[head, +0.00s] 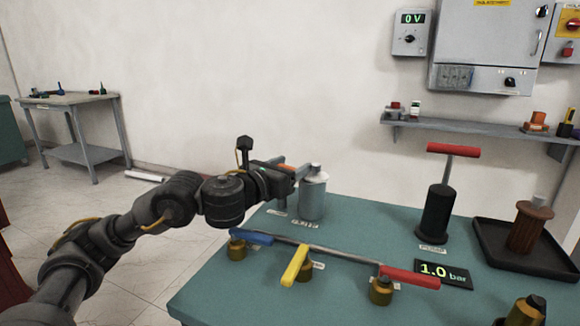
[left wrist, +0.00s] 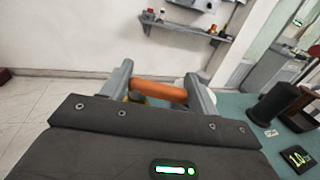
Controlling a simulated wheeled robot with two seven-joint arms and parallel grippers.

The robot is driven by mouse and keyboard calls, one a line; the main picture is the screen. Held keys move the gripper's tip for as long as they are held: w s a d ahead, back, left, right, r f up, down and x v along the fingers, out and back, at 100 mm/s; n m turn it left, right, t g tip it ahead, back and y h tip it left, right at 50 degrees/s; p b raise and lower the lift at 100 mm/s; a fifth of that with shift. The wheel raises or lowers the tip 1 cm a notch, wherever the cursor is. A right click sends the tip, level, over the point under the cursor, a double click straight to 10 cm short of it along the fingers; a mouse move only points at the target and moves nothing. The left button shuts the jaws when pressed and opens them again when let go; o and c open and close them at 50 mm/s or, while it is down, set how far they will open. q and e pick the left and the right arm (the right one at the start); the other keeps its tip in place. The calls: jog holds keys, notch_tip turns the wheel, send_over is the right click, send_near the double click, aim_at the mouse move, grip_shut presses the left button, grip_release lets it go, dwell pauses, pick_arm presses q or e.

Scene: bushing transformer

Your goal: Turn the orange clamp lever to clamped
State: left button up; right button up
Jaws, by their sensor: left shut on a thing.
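The orange clamp lever (left wrist: 160,91) lies between the fingers of my left gripper (left wrist: 163,88) in the left wrist view. The left gripper (head: 292,170) is shut on it, at the back left of the green table. In the head view only a small orange bit (head: 280,159) of the lever shows past the gripper. A grey canister (head: 312,197) with a pale top stands just right of the gripper. The clamp's body and the wording of its label are hidden or too small to read. My right gripper is not in view.
Blue, yellow and red valve handles (head: 295,266) sit on a pipe at the front. A black pump (head: 437,213) with a red T-handle stands behind a 1.0 bar display (head: 443,273). A black tray (head: 500,250) holds a brown bushing (head: 530,227). The table (head: 365,222) is clear between canister and pump.

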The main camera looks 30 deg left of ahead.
pick_arm(q)
jog(key=shift+f, duration=0.35)
jog(key=o, duration=1)
jog(key=shift+a, duration=0.1)
jog(key=shift+c, duration=0.2)
jog(key=shift+d, duration=0.2)
jog(key=shift+s, duration=0.15)
